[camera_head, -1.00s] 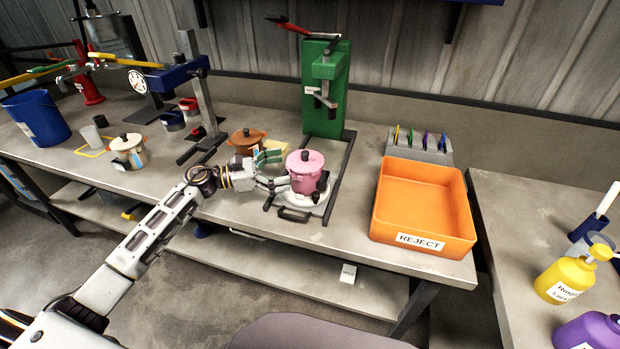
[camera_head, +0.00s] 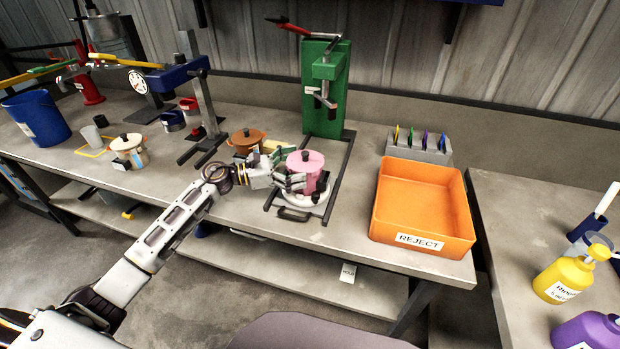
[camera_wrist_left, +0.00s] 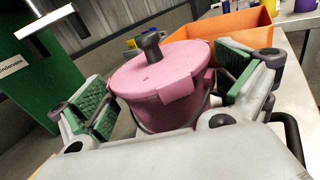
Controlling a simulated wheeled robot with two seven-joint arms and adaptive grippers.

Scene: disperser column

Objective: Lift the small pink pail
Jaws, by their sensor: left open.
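The small pink pail (camera_head: 309,168) has a lid with a dark knob and stands on a round white plate (camera_head: 299,201) at the foot of the green press. My left gripper (camera_head: 298,180) is at the pail's left side, level with its body. In the left wrist view the pail (camera_wrist_left: 165,88) sits between the two green-padded fingers of my left gripper (camera_wrist_left: 167,98). The fingers are spread, and a gap shows beside the left pad. Whether the right pad touches the pail I cannot tell. My right gripper is not in view.
The green press (camera_head: 325,95) rises behind the pail. An orange REJECT bin (camera_head: 420,241) stands to its right. A brown pot (camera_head: 246,143) and a cream pot (camera_head: 129,150) stand to the left. Bare bench shows between pail and bin.

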